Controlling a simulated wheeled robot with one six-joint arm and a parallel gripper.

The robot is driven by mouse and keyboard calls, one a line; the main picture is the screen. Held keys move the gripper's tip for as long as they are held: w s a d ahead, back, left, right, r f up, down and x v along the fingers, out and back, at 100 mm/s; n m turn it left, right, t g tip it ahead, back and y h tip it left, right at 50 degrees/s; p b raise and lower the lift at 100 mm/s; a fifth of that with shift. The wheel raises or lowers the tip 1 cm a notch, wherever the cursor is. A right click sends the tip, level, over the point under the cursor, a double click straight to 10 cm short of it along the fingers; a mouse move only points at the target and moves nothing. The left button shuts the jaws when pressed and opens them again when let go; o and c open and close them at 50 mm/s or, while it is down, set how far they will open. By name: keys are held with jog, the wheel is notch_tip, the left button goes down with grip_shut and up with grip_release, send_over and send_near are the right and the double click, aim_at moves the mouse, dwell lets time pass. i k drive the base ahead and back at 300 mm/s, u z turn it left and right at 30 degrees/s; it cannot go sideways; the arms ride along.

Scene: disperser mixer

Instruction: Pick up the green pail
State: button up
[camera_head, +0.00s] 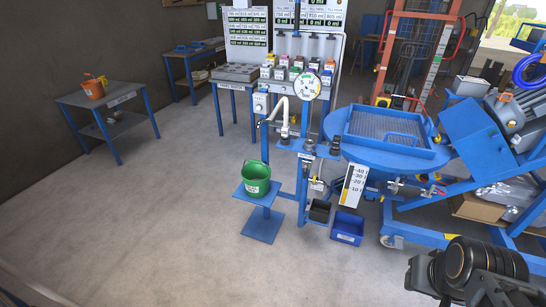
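The green pail (257,179) stands upright on a small blue pedestal stand (240,193), below a white curved spout (282,106). My gripper (440,293) shows only in part at the bottom right corner, dark and far from the pail. Its fingers cannot be made out clearly, so I cannot tell whether it is open or shut. Nothing touches the pail from my side.
A round blue table (375,153) with a mesh tray (385,128) stands right of the pail. A blue bin (347,229) and a black bin (319,211) are low beside the stand. A side table (75,99) holds an orange bucket (93,89). The floor left of the stand is clear.

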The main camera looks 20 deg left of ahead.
aim_at(256, 176)
jog(key=u, duration=0.35)
jog(key=i, duration=1.3)
jog(key=u, duration=1.85)
jog(key=i, duration=1.1)
jog(key=u, duration=0.9)
